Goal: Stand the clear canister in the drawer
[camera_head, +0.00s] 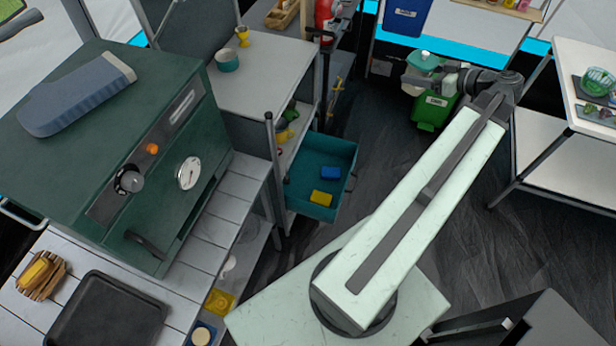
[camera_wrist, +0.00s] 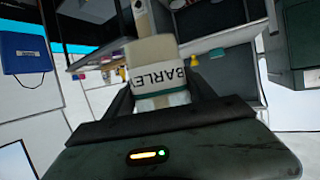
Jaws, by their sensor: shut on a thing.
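The clear canister (camera_wrist: 152,54), with pale contents, a teal band and a white label reading BARLEY, is between the two fingers of my gripper (camera_wrist: 163,92) in the wrist view. My gripper is shut on it. In the head view, the canister's teal lid (camera_head: 425,60) shows beside my gripper (camera_head: 425,80) at the upper right, well away from the drawer. The teal drawer (camera_head: 334,200) is pulled open under the grey counter, left of my arm. It holds a blue block (camera_head: 331,173) and a yellow block (camera_head: 321,198), with bare floor around them.
A green bin (camera_head: 433,112) stands on the floor below my gripper. A white table (camera_head: 590,130) with dishes is at right. The green stove (camera_head: 130,130) and a red extinguisher (camera_head: 325,20) flank the drawer unit. Dark floor (camera_head: 390,130) is clear between drawer and bin.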

